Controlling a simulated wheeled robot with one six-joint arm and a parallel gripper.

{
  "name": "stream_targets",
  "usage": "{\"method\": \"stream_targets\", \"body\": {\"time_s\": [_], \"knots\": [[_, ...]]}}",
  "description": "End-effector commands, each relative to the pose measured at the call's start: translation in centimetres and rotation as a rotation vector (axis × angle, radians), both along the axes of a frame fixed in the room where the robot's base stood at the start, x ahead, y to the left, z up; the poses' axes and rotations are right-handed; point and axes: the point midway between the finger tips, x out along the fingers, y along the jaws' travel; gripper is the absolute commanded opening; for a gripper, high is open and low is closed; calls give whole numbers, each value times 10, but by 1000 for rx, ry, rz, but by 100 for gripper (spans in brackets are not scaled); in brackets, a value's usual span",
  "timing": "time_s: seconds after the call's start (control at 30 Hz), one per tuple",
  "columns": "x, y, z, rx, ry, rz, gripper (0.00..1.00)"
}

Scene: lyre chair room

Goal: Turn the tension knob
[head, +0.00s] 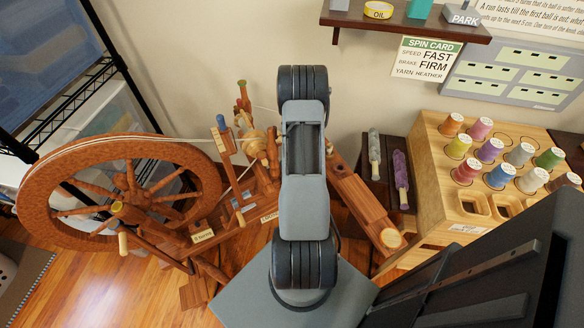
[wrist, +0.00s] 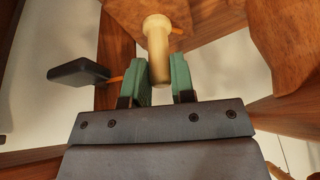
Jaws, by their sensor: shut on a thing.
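In the wrist view a pale wooden knob (wrist: 157,36) with a rounded end and a narrower stem stands between the green pads of my gripper (wrist: 163,72). The pads are shut on its lower stem, and its wide end stays clear beyond them. The spinning wheel (head: 46,180) stands at the left in the head view, with its large spoked wheel and reddish wooden frame. In that view my own arm covers the middle of the frame, hiding my gripper and the place where it holds the knob.
A black paddle-shaped piece (wrist: 80,72) on an orange rod lies just left of the pads. A spin card (head: 426,59) on the wall reads speed fast, brake firm, yarn heather. A wooden rack (head: 430,150) with several coloured spools stands right. A shelf (head: 400,22) hangs above.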

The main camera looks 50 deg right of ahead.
Motion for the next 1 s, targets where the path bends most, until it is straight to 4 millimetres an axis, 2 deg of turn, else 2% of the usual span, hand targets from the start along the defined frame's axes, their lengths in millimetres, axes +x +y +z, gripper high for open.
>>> {"method": "stream_targets", "body": {"time_s": [0.2, 0.23, 0.5, 0.77, 0.87, 1.0], "knots": [[0, 0, 0, -1, -3, -1, 0], [0, 0, 0, -1, -3, -1, 24], [0, 0, 0, -1, -1, 0, 48], [0, 1, 2, -1, -1, 0, 48], [-3, 2, 12, -1, -2, 0, 48], [-10, 7, 36, -2, -2, -1, 48]]}}
